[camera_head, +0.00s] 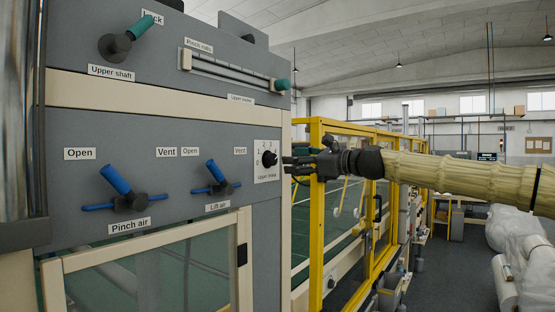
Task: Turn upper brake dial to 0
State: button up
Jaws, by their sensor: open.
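The upper brake dial (269,159) is a small black knob on a white numbered plate (266,172) at the right edge of the grey panel. The plate is labelled "Upper brake" below the knob. A 0 shows at the knob's left and other numbers above it; the knob's pointer is too small to read. My gripper (288,166) comes in from the right on my pale ribbed arm. It is open, with its dark fingertips just right of the knob. I cannot tell whether they touch it. No other view shows the gap.
Blue-handled valves for Pinch air (118,182) and Lift air (217,175) sit left of the dial. A green-ended lever (140,28) and a slider (283,84) are above. A yellow guard frame (316,210) stands behind my gripper. Wrapped rolls (512,250) lie at right.

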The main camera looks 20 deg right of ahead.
aim_at(275, 160)
jog(key=shift+p+x, duration=0.9)
jog(key=shift+x, duration=2.6)
jog(key=c, duration=1)
